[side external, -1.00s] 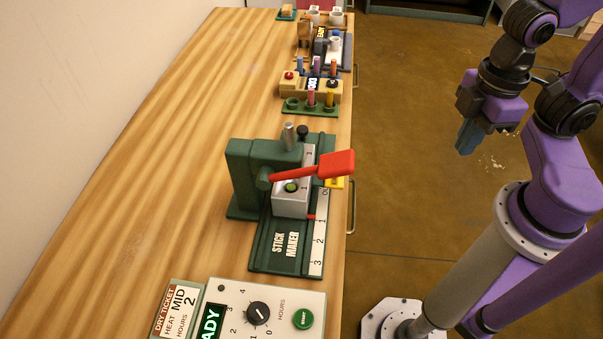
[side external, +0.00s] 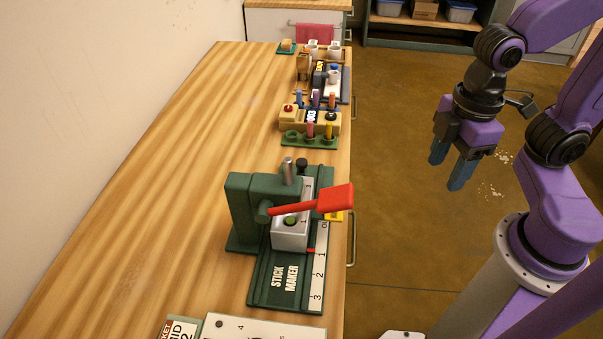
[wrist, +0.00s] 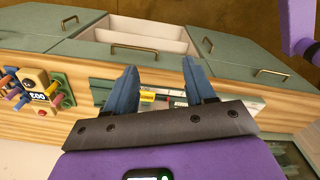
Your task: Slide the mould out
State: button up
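The stick maker (side external: 243,205) is a green press on the wooden table, with a red-handled lever (side external: 335,198) reaching out to the right. The mould (side external: 289,234), a light grey block with a green round spot in its top, sits under the press at the upper end of the green track. A numbered white scale (side external: 318,270) runs beside the track. My gripper (side external: 447,172) is off the table's right side, above the floor, well apart from the mould. Its two blue fingers are spread with nothing between them; they also show apart in the wrist view (wrist: 165,85).
A green rack with pigment sticks (side external: 310,137) and a beige box with knobs (side external: 291,117) stand behind the press. A white panel (side external: 262,328) is at the near edge. The table's left side is clear. Drawers (wrist: 135,48) show in the wrist view.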

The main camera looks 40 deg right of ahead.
jog(key=w+a+r+n, duration=0.1)
jog(key=w+a+r, duration=0.1)
jog(key=w+a, duration=0.35)
jog(key=w+a+r+n, duration=0.1)
jog(key=w+a+n, duration=0.1)
jog(key=w, duration=0.7)
jog(key=n, duration=0.2)
send_near(302, 161)
jog(key=f, duration=0.8)
jog(key=shift+w+a+f, duration=0.15)
jog(key=shift+a+f, duration=0.05)
jog(key=shift+f, duration=0.1)
